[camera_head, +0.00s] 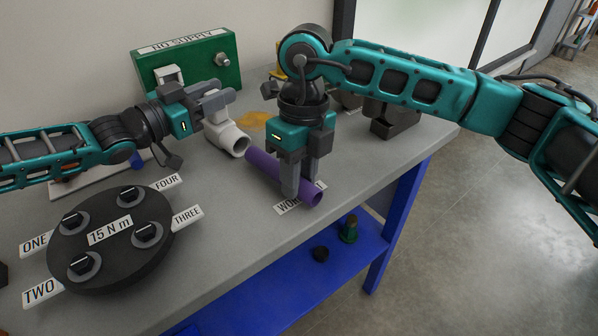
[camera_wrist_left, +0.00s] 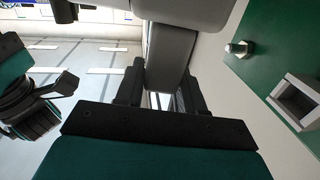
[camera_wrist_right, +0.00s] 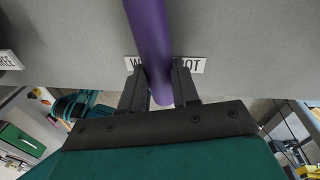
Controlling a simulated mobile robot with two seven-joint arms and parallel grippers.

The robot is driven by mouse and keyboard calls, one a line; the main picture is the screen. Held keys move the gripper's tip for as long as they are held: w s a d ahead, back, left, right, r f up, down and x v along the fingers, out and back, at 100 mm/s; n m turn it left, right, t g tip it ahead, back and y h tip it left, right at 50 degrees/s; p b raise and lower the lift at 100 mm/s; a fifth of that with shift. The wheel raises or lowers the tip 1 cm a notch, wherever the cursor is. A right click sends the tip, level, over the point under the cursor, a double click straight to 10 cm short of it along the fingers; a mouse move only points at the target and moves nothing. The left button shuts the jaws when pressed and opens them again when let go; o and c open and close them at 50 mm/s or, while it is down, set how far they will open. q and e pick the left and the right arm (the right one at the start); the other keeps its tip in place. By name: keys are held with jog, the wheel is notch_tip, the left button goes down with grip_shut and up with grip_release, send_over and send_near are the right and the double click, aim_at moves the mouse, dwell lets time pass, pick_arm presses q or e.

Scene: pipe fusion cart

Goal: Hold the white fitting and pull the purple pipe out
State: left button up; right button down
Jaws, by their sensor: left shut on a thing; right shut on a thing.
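The white fitting (camera_head: 224,136) is a tee-shaped piece above the grey bench top. My left gripper (camera_head: 214,102) is shut on its upper part; in the left wrist view, a grey-looking part of the fitting (camera_wrist_left: 168,62) lies between the fingers. The purple pipe (camera_head: 264,168) slants down to the right from near the fitting's mouth. The dark mouth shows, and the pipe's upper end seems just apart from it. My right gripper (camera_head: 302,188) points down and is shut on the pipe near its lower end. The pipe (camera_wrist_right: 150,40) also runs between the fingers in the right wrist view.
A sign (camera_wrist_right: 190,65) on the bench edge is partly covered by the pipe. A green box (camera_head: 185,62) labelled NO SUPPLY stands behind. A black dial plate (camera_head: 105,262) with numbered labels is front left. A blue shelf (camera_head: 290,285) lies below; open floor is at right.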

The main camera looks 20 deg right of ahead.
jog(key=shift+f, duration=0.3)
dwell(0.4)
jog(key=c, duration=0.8)
grip_release()
jog(key=shift+o, duration=0.2)
jog(key=shift+r, duration=0.1)
notch_tip(320, 180, up, 12)
jog(key=w+d, duration=0.1)
jog(key=shift+w, duration=0.2)
pick_arm(q)
jog(key=o, duration=1.2)
